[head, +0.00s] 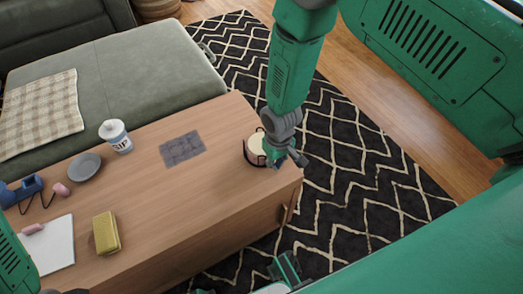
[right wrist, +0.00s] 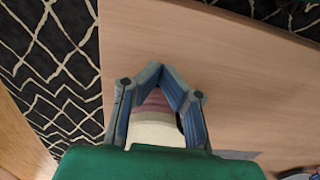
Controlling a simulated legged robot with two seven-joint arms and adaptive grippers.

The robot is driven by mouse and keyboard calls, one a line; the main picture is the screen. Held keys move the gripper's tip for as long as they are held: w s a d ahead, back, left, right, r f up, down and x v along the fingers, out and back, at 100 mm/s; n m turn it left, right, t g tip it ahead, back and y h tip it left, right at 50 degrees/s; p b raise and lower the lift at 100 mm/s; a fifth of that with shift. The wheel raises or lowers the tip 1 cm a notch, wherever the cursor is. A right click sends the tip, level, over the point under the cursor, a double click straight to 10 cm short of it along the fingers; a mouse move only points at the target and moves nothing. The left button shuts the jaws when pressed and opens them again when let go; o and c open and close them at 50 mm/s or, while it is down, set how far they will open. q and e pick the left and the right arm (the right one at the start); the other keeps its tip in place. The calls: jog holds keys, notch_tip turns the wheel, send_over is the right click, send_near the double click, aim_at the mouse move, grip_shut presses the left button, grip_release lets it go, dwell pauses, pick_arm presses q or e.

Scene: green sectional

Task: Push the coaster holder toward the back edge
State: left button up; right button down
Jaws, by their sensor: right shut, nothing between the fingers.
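The coaster holder (head: 253,149) is a small round dark wire rack with cream coasters, near the right end of the wooden table (head: 215,205). My right gripper (head: 279,160) is low beside it, on its right side, and partly covers it. In the right wrist view the fingertips (right wrist: 160,72) meet, and the cream and reddish-brown coasters (right wrist: 152,125) show behind and below the fingers. Nothing is gripped. Whether the fingers touch the holder I cannot tell.
A dark grey mat (head: 182,149) lies left of the holder. Further left are a white cup (head: 116,136), a grey dish (head: 84,167), a yellow sponge (head: 106,233), white paper (head: 52,246) and a blue tape dispenser (head: 21,190). A green sofa (head: 150,70) borders the table.

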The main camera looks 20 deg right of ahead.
aim_at(255, 137)
jog(key=shift+w+a+b, duration=0.2)
jog(key=shift+w+b, duration=0.1)
jog(key=shift+w, duration=0.55)
jog(key=shift+w+a+b, duration=0.2)
jog(key=shift+w+b, duration=0.05)
jog(key=shift+w, duration=0.55)
jog(key=shift+w, duration=0.1)
jog(key=shift+w+a+b, duration=0.25)
jog(key=shift+w+b, duration=0.15)
jog(key=shift+w, duration=0.4)
jog(key=shift+w+a+b, duration=0.2)
jog(key=shift+w+b, duration=0.15)
jog(key=shift+w, duration=0.4)
jog(key=shift+w, duration=0.1)
jog(key=shift+w+a+b, duration=0.25)
jog(key=shift+w+b, duration=0.25)
jog(key=shift+w, duration=0.3)
jog(key=shift+w+a+b, duration=0.2)
jog(key=shift+w+b, duration=0.3)
jog(key=shift+w, duration=0.3)
